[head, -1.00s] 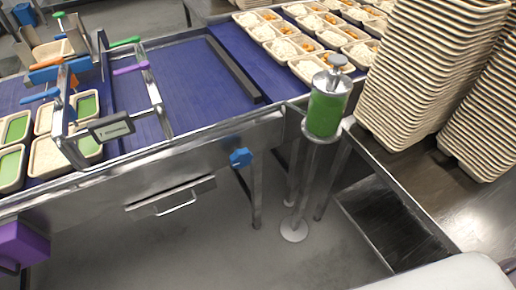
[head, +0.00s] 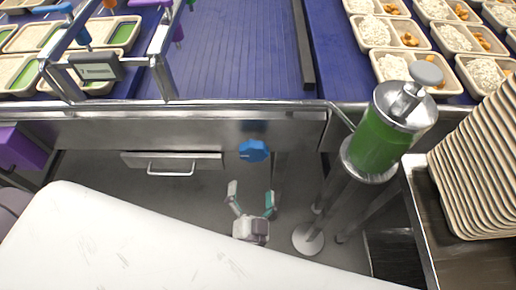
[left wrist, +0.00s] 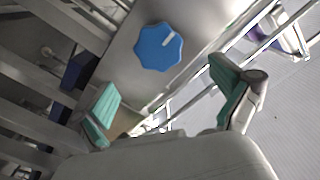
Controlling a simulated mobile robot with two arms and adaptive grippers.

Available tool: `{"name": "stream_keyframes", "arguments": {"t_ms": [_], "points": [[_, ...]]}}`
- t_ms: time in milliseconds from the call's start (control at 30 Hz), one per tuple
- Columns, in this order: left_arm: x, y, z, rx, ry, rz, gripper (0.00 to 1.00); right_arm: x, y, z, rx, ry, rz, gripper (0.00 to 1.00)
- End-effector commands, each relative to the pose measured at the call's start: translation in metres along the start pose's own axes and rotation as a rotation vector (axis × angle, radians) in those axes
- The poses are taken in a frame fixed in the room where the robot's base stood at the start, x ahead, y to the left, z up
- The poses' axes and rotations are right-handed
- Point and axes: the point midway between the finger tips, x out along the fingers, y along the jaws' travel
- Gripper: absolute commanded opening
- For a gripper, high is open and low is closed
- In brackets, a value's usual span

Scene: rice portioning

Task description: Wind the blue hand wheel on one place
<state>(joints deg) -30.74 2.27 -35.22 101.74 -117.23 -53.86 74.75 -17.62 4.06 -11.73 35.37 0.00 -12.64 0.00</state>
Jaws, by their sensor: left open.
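The blue hand wheel (head: 254,151) is mounted on the front steel panel below the conveyor edge. It also shows in the left wrist view (left wrist: 158,48), with a pale mark near its upper right rim. My left gripper (head: 251,197) is below the wheel in the head view, its fingers spread and pointing towards it. In the left wrist view its two teal-padded fingers (left wrist: 168,103) are wide apart, with nothing between them. The wheel lies beyond the fingertips, apart from them. My right gripper is not in view.
A drawer handle (head: 171,174) sticks out left of the wheel. A green cylinder dispenser (head: 376,146) on a post stands to the right. Stacked trays (head: 480,165) stand at far right.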

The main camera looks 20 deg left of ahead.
Motion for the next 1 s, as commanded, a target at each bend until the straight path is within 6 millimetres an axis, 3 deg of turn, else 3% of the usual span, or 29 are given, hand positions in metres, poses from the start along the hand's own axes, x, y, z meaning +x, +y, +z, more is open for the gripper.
{"name": "stream_keyframes", "arguments": {"t_ms": [300, 500, 933, 1000], "points": [[0.07, -0.001, -0.003, 0.001, 0.0, -0.001, 1.0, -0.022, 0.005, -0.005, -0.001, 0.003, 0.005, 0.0], [0.099, 0.0, -0.002, 0.002, 0.0, 0.001, 1.0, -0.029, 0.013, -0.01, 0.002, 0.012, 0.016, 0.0], [0.11, 0.001, 0.001, 0.001, -0.001, 0.003, 1.0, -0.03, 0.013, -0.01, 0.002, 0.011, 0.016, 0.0], [0.11, 0.001, 0.001, 0.001, -0.001, 0.003, 0.92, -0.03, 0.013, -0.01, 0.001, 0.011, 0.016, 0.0]]}}
